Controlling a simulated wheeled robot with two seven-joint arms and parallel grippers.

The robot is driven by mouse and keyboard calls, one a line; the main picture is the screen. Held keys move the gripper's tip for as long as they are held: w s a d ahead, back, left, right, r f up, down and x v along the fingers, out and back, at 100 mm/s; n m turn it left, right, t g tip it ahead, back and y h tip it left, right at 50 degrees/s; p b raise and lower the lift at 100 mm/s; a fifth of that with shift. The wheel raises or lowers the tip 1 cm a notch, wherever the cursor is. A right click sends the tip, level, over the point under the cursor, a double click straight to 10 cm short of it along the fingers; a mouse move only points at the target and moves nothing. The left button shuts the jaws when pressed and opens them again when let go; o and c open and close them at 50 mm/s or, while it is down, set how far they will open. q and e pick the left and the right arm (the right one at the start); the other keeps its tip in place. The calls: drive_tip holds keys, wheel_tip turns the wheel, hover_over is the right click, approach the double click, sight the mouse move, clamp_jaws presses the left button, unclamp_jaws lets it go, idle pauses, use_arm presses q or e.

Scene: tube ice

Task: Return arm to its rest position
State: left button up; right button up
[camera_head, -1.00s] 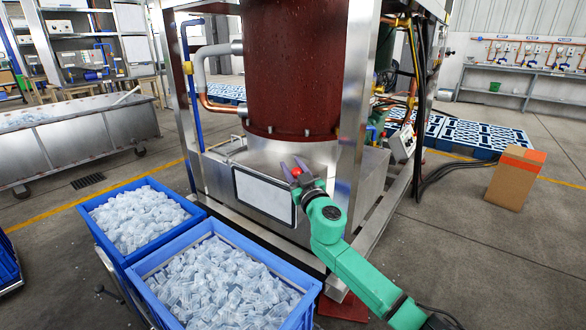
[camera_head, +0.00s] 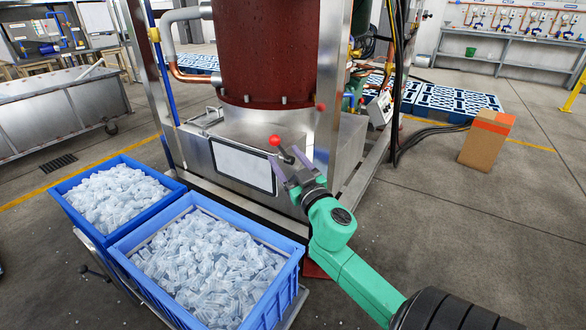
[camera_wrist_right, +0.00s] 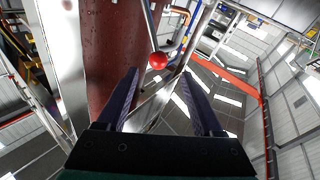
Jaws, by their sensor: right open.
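My right gripper (camera_head: 284,155) is at the end of the green arm, in front of the machine's steel base. Its two dark fingers are spread and hold nothing. A red ball knob (camera_head: 275,140) on a lever shows just past the fingertips. In the right wrist view the red knob (camera_wrist_right: 157,60) appears between and beyond the fingertips of the open gripper (camera_wrist_right: 158,72), apart from both fingers. My left gripper is not in view.
The machine has a dark red cylinder (camera_head: 265,50) and steel posts close to the gripper. Two blue crates of tube ice stand at the lower left, the nearer crate (camera_head: 290,290) beside the arm. A cardboard box (camera_head: 486,142) stands at the right, with open floor around it.

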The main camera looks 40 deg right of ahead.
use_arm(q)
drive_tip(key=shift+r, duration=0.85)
use_arm(e)
drive_tip(key=v, duration=0.4)
